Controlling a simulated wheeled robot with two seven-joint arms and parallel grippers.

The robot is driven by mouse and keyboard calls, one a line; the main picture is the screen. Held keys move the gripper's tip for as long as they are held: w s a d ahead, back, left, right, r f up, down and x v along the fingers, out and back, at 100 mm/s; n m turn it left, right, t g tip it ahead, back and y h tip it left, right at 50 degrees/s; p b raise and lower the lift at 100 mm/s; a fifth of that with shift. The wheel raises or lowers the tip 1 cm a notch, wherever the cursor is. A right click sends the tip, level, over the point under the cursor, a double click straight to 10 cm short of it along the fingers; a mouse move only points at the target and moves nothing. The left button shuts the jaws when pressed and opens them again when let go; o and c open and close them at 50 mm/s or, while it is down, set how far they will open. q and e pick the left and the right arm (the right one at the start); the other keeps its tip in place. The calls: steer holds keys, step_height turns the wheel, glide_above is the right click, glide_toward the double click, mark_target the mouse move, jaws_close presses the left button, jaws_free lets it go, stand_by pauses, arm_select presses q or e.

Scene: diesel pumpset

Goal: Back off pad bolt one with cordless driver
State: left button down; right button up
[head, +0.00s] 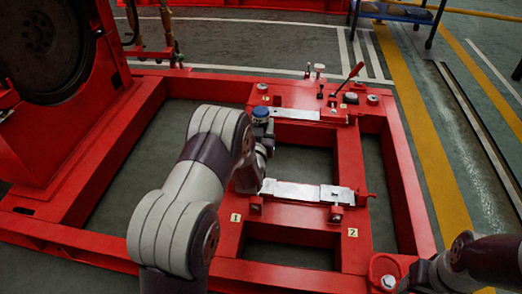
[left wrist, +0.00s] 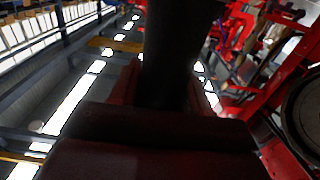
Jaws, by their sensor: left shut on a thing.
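Pad bolt one (head: 255,207) sits on the red base frame (head: 229,240) beside the yellow tag marked 1 (head: 236,217), at the left end of the near metal plate (head: 292,191). My left gripper (head: 250,172) is mostly hidden behind my own arm, just left of that plate and above the frame. In the left wrist view it is shut on a dark upright shaft-like body (left wrist: 168,50), likely the cordless driver. The driver's bit and its distance to the bolt are hidden. My right arm shows at the lower right; its gripper is not visible.
A far metal plate (head: 296,114) lies behind. A blue-topped round thing (head: 260,112) stands at its left end. A red-handled lever (head: 349,77) rises at the back. A large dark flywheel (head: 40,45) is at the upper left. Open floor shows between the frame rails.

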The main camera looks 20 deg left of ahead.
arm_select(q)
steer(key=shift+w, duration=0.1)
stand_by(0.3)
steer(key=shift+s+r+p, duration=0.1)
steer(key=shift+s+p, duration=0.1)
steer(key=shift+p, duration=0.15)
step_height(320, 180, down, 5)
steer(key=b, duration=0.3)
steer(key=shift+r+b, duration=0.15)
steer(key=shift+b, duration=0.15)
steer(key=shift+f, duration=0.25)
stand_by(0.6)
